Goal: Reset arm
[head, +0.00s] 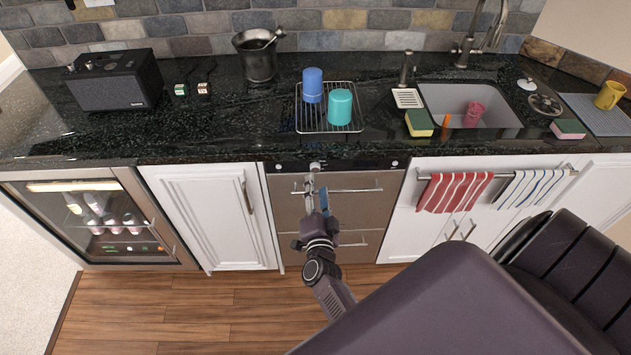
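My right gripper (314,172) is in the middle of the head view, in front of the steel drawer unit (285,215) under the counter. Its arm comes up from the lower right. The fingers point at the drawer front, near the upper handle (355,190). I cannot tell whether they touch it or how far apart they are. No held object can be made out. My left gripper is not in view.
A black counter (225,130) runs across the view. On it are a drying rack (302,122) with a blue cup (313,84) and a teal cup (340,106), an ice bucket (259,62), a speaker (115,80) and a sink (440,98). Wooden floor (190,315) lies clear at lower left.

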